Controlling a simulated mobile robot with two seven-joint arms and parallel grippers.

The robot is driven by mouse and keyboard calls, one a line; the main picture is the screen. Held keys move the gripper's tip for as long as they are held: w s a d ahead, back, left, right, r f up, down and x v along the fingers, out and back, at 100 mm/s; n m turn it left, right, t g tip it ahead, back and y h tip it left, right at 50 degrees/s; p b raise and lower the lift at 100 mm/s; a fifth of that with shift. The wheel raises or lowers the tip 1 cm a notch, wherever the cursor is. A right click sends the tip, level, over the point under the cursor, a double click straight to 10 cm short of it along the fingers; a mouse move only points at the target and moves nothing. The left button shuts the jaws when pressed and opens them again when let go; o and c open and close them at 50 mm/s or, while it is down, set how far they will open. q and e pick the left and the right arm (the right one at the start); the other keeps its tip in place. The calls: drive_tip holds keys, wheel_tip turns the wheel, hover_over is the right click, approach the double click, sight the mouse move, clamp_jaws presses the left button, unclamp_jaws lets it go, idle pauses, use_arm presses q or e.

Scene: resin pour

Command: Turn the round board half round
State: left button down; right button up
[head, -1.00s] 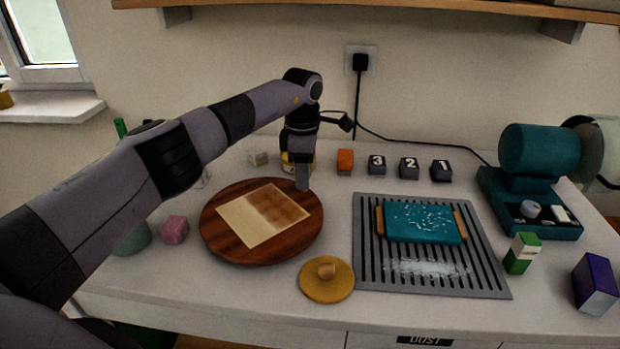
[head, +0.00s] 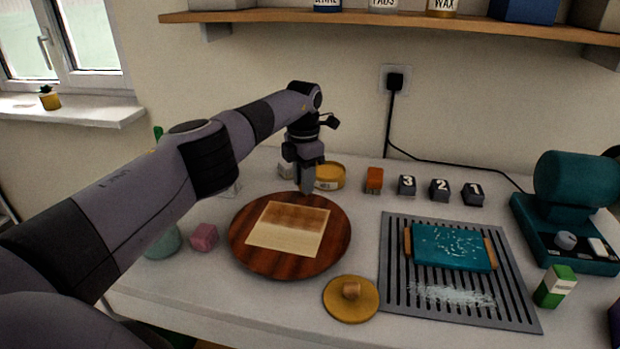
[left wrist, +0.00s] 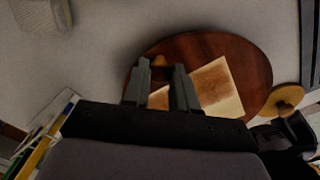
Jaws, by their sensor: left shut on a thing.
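The round board (head: 255,255) is dark reddish-brown wood and lies flat on the white worktop. A square panel (head: 285,238) lies on it, pale at the near side and brown-stained at the far side. My left gripper (head: 307,188) points down at the board's far edge. In the left wrist view its fingers (left wrist: 160,88) stand over the board (left wrist: 200,50), with a small wooden knob (left wrist: 159,62) showing between them. The gripper is shut on this knob; its grip is partly hidden by the fingers. My right gripper is not in view.
A yellow tin (head: 330,177) stands just right of my gripper. A yellow disc with a knob (head: 350,305) lies near the board's front right. A pink block (head: 203,237) is at its left. A slotted grey mat (head: 395,290) with a teal board (head: 450,250) lies right.

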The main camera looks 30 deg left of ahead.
use_arm(q)
drive_tip(key=shift+a, duration=0.2)
idle(0.3)
drive_tip(key=c, duration=0.9)
unclamp_jaws()
drive_tip(key=shift+r, duration=3.65)
drive_tip(key=shift+f, duration=0.1)
